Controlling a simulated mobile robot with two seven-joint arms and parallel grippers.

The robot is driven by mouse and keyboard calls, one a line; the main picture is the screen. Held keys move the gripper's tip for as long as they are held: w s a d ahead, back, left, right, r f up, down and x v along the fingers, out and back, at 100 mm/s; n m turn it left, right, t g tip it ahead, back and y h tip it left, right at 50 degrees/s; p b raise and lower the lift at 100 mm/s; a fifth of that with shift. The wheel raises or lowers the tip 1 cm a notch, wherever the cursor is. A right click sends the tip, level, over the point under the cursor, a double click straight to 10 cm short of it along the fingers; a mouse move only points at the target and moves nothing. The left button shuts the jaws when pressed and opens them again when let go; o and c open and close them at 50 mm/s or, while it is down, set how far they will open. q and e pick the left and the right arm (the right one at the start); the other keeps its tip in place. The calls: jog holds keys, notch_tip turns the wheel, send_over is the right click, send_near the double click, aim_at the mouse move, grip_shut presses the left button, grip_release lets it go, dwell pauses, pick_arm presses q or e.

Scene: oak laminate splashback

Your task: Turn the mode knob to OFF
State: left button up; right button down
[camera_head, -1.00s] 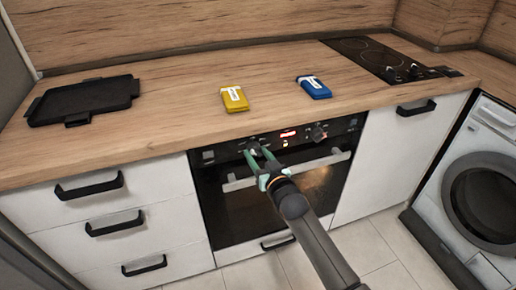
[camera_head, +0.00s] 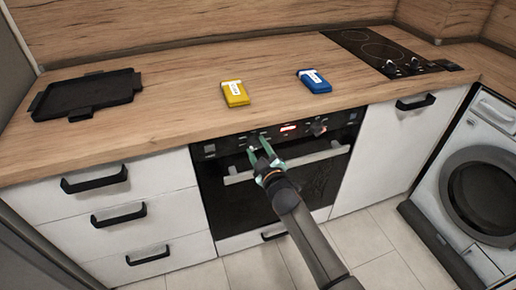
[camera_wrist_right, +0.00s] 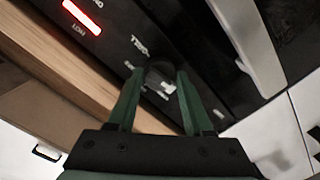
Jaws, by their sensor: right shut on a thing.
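The oven's dark control panel (camera_head: 296,134) sits under the worktop's front edge. My right gripper (camera_head: 257,145) is at the left part of this panel. In the right wrist view its two green fingers (camera_wrist_right: 159,73) are on either side of a dark round knob (camera_wrist_right: 160,70), shut on it. I take this for the mode knob. White markings on the panel surround it, too blurred to read fully. In the head view the fingers mostly hide the knob. My left gripper is not in view.
The oven handle (camera_head: 288,164) runs just below the panel. Another knob (camera_head: 318,130) is right of the red-lit display (camera_head: 288,128). On the worktop are a black tray (camera_head: 86,92), a yellow packet (camera_head: 235,93), a blue packet (camera_head: 314,81) and a hob (camera_head: 380,53).

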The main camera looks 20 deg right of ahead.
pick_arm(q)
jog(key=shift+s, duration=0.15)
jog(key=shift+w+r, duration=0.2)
pick_arm(e)
jog(key=shift+n, duration=0.3)
jog(key=shift+c, duration=1.6)
grip_release()
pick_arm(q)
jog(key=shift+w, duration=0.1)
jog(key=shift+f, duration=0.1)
pick_arm(e)
jog(key=shift+s, duration=0.2)
pick_arm(q)
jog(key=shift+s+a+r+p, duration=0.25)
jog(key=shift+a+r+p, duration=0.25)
jog(key=shift+p, duration=0.3)
pick_arm(e)
jog(key=s+r, duration=0.1)
jog(key=s, duration=1.1)
jog(key=shift+r, duration=0.15)
jog(key=shift+s+d, duration=0.1)
